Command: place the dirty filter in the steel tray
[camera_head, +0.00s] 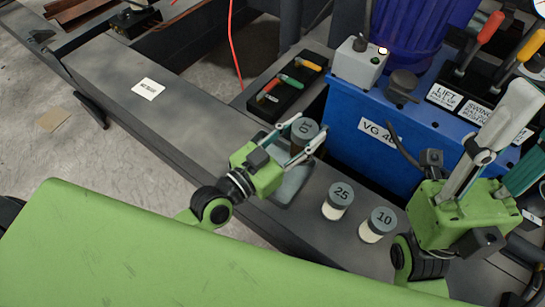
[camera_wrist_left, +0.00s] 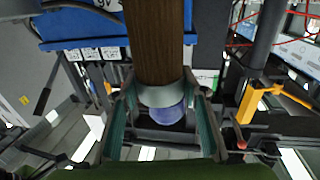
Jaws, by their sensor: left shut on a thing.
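The dirty filter (camera_head: 304,132) is a brown cylinder with a grey end cap marked 10. In the head view my left gripper (camera_head: 311,124) has its fingers on both sides of it, shut on it. The left wrist view shows its brown pleated body (camera_wrist_left: 155,40) and pale end collar between the fingers (camera_wrist_left: 165,105). The steel tray (camera_head: 291,189) is a shallow grey tray on the bench, below and beside the filter; the gripper and filter partly hide it. I cannot tell whether the filter touches it. My right gripper (camera_head: 512,90) is at the right, its finger opening unclear.
Two cream filters with grey caps, marked 25 (camera_head: 338,200) and 10 (camera_head: 377,224), stand on the bench right of the tray. A blue power unit (camera_head: 352,130) stands behind them. A black tool holder (camera_head: 284,88) lies behind the tray. The bench left of it is mostly clear.

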